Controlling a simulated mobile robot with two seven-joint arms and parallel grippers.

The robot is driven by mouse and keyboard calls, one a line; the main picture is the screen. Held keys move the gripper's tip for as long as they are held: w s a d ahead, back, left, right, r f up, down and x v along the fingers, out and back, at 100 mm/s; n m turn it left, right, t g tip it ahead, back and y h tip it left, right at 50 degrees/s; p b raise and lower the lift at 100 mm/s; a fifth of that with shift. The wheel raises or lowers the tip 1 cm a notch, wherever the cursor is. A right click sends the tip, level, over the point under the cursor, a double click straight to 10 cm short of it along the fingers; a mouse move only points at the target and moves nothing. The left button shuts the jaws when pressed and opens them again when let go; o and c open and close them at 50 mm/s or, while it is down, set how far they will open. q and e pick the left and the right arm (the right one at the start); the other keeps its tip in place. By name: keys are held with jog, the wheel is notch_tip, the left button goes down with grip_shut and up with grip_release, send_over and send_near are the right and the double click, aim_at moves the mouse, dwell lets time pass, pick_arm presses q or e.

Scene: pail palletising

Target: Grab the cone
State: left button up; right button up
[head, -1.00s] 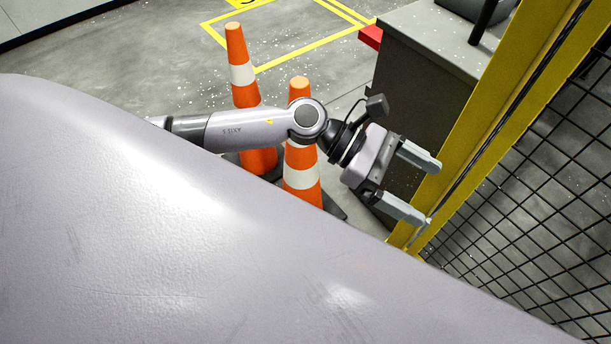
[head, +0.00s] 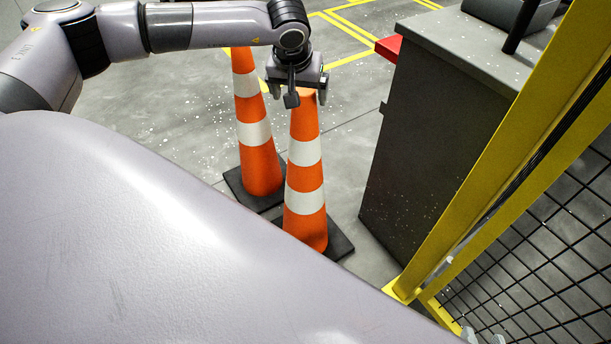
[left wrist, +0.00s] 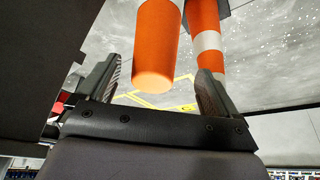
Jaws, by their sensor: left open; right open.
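Two orange cones with white bands stand upright on dark square bases. The nearer cone (head: 304,175) is at centre in the head view, and the other cone (head: 257,150) stands just behind it to the left. My left gripper (head: 298,93) is open at the top of the nearer cone. In the left wrist view, the orange cone tip (left wrist: 155,70) shows between the spread fingers (left wrist: 158,90), with a gap on each side; its depth is hard to tell. The banded cone (left wrist: 206,45) shows behind the right finger. My right gripper (head: 485,338) is open at the bottom edge, only its fingertips showing.
A grey cabinet (head: 415,130) stands right of the cones. A yellow fence post (head: 490,170) with black mesh (head: 560,240) stands further right. A red block (head: 389,47) juts out by the cabinet. Speckled floor (head: 190,110) with yellow lines is clear to the left.

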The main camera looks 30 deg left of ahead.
pick_arm(q)
jog(key=x, duration=0.1)
jog(key=b+x, duration=0.1)
jog(key=x, duration=0.3)
jog(key=shift+w+d+f, duration=0.1)
jog(key=shift+d+f, duration=0.1)
jog(key=shift+d, duration=0.1)
grip_shut()
jog(key=shift+w+r, duration=0.15)
jog(key=shift+r, duration=0.15)
